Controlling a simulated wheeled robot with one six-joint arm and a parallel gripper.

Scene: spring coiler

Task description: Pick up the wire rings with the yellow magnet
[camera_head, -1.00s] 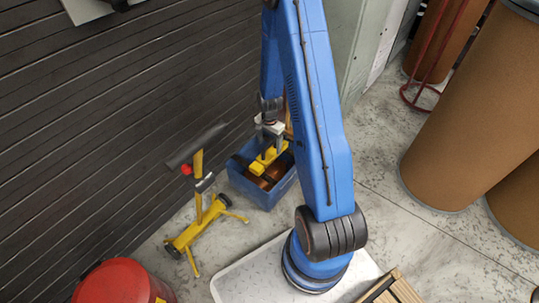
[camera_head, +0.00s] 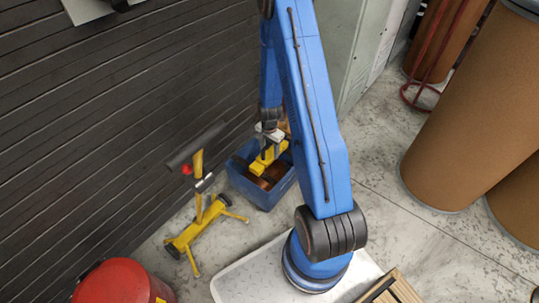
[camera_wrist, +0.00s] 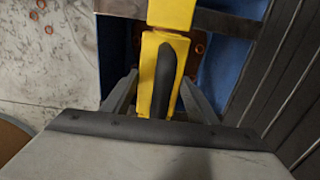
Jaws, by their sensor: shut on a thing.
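My gripper (camera_head: 268,138) is shut on the yellow magnet (camera_head: 268,157) over the blue bin (camera_head: 265,198). In the wrist view the magnet (camera_wrist: 150,68), with a dark grip, sits between the fingers of my gripper (camera_wrist: 158,95). Part of the bin's blue wall (camera_wrist: 218,72) shows beyond it. Small copper-coloured wire rings (camera_wrist: 48,29) lie on the pale floor at the left in the wrist view.
A yellow wheeled stand (camera_head: 200,210) with a dark top stands left of the bin. A red drum (camera_head: 115,284) is at the lower left. A dark slatted wall (camera_head: 90,140) runs behind. Large brown drums (camera_head: 470,110) stand at right.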

